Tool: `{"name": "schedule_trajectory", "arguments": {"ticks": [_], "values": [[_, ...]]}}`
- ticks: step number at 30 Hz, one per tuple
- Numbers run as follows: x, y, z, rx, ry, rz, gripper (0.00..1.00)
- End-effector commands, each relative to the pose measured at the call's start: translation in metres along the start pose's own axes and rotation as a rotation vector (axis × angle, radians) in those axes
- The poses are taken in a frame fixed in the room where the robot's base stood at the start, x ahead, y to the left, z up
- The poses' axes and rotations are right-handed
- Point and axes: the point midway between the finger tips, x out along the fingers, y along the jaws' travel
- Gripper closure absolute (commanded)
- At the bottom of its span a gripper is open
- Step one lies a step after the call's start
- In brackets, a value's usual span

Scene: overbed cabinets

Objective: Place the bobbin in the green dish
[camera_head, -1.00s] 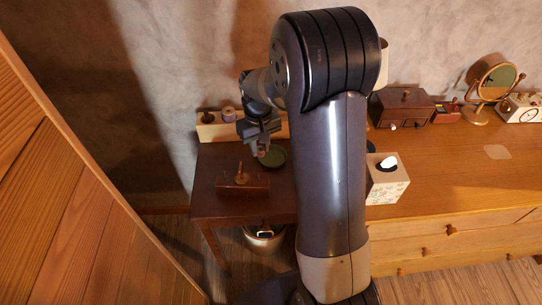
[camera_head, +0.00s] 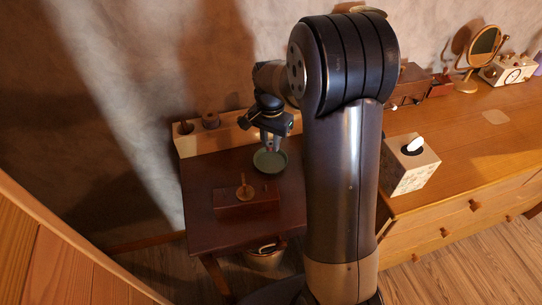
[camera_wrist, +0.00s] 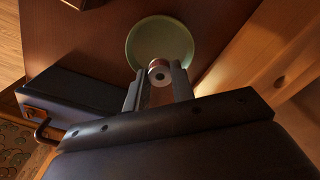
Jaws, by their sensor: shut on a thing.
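The green dish (camera_head: 270,161) is a shallow round dish on the dark side table. It also shows in the wrist view (camera_wrist: 143,40). My gripper (camera_head: 271,148) is above the dish and points down. In the wrist view my gripper (camera_wrist: 158,88) is shut on the bobbin (camera_wrist: 158,70), a small round piece with a pale end and a dark centre hole. The bobbin overlaps the near part of the dish in the wrist view. Its exact height above the dish cannot be told. Most of the bobbin is hidden in the head view.
A dark wooden box (camera_head: 246,201) with a peg on top stands in front of the dish. A pale wooden rack (camera_head: 210,140) holding spools runs along the wall behind. A tissue box (camera_head: 410,165) stands on the dresser at right. A basket (camera_head: 264,257) is under the table.

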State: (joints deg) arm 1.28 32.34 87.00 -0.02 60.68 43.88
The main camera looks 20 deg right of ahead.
Motion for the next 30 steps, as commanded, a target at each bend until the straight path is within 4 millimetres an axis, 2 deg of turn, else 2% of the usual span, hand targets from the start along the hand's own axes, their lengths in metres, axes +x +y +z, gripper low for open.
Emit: {"name": "schedule_trajectory", "arguments": {"ticks": [1,8,15,26,27,30], "values": [[0.01,0.001,0.001,0.0,-0.003,0.003,0.97],[0.029,0.0,0.0,-0.002,-0.001,0.001,0.97],[0.059,0.0,0.001,-0.002,-0.002,0.002,0.97],[0.064,0.0,0.0,-0.003,0.0,0.0,0.97],[0.062,0.0,0.0,-0.003,0.0,-0.001,0.73],[0.062,0.0,0.0,-0.003,0.0,0.0,0.65]]}}
